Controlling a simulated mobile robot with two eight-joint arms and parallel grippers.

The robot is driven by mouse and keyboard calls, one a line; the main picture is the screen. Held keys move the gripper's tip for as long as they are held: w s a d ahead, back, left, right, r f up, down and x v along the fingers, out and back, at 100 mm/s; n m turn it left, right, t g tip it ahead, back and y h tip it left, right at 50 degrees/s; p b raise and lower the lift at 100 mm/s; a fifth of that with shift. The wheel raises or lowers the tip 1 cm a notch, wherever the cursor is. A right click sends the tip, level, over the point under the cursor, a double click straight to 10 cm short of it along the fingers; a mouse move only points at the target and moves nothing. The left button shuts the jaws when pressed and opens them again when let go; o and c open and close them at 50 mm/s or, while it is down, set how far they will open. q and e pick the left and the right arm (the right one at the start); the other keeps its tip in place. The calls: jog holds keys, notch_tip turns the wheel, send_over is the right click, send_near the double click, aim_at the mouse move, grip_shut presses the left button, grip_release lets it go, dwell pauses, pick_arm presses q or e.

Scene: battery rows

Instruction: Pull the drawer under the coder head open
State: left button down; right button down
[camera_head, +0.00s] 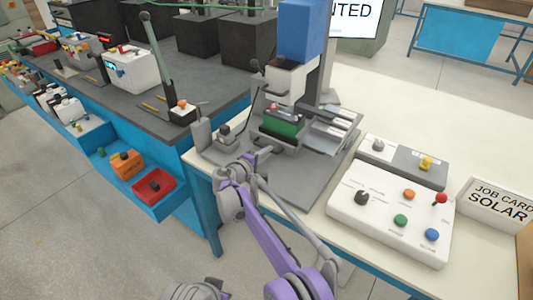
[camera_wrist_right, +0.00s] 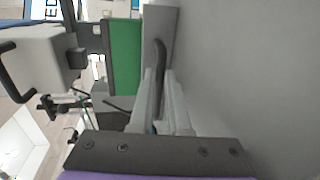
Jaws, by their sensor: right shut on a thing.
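The coder machine stands on the cream bench, with a blue upper body (camera_head: 301,30) and a white head (camera_head: 290,80). Below the head is the drawer, with a green pad (camera_head: 283,123) showing in it. In the right wrist view the drawer's grey front (camera_wrist_right: 161,22) carries a dark curved handle (camera_wrist_right: 160,70), and the green pad (camera_wrist_right: 125,57) lies behind the front. My right gripper (camera_head: 267,150) is at the drawer front. Its fingers (camera_wrist_right: 162,100) are shut on the handle.
A white control box (camera_head: 388,225) with coloured knobs and a red-topped lever stands right of the machine. A job card sign (camera_head: 496,208) is farther right. A dark-topped blue bench (camera_head: 205,80) stands to the left. The grey plate (camera_head: 300,188) before the drawer has bare room.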

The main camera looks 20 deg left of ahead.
dwell(0.6)
jog(key=f+v, duration=0.1)
jog(key=v, duration=0.4)
jog(key=f+v, duration=0.1)
jog(key=v, duration=0.3)
jog(key=f+v, duration=0.1)
jog(key=v, duration=0.4)
jog(key=shift+s+a, duration=0.2)
jog(key=shift+s, duration=0.45)
jog(key=c, duration=1.2)
grip_release()
jog(key=shift+o, duration=0.2)
